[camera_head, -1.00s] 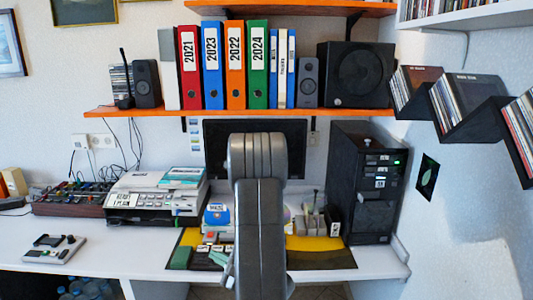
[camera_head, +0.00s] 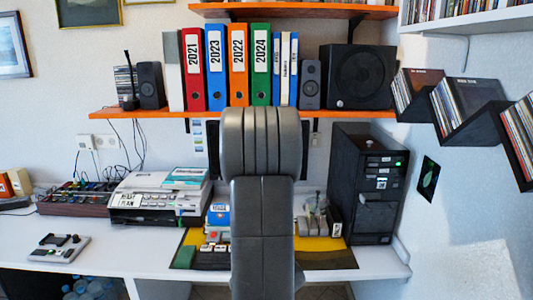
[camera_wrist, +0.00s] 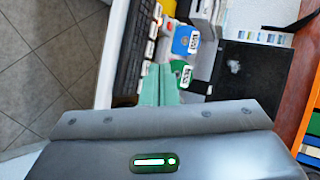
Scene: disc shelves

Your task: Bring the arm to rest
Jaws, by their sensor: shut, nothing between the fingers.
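My gripper (camera_wrist: 158,86) shows in the wrist view as two pale green fingers pressed together, with nothing between them. It points over the desk, near a black keyboard (camera_wrist: 129,52) and a small green item (camera_wrist: 182,72). I cannot tell whether it touches anything. In the head view my grey arm (camera_head: 262,225) stands upright and folded in the middle, and its end with the gripper is hidden behind it.
The white desk (camera_head: 105,240) carries a printer (camera_head: 158,198), a mixer (camera_head: 75,198) and a black computer tower (camera_head: 365,185). The monitor (camera_wrist: 250,72) is mostly hidden behind my arm in the head view. An orange shelf (camera_head: 150,113) with binders runs behind.

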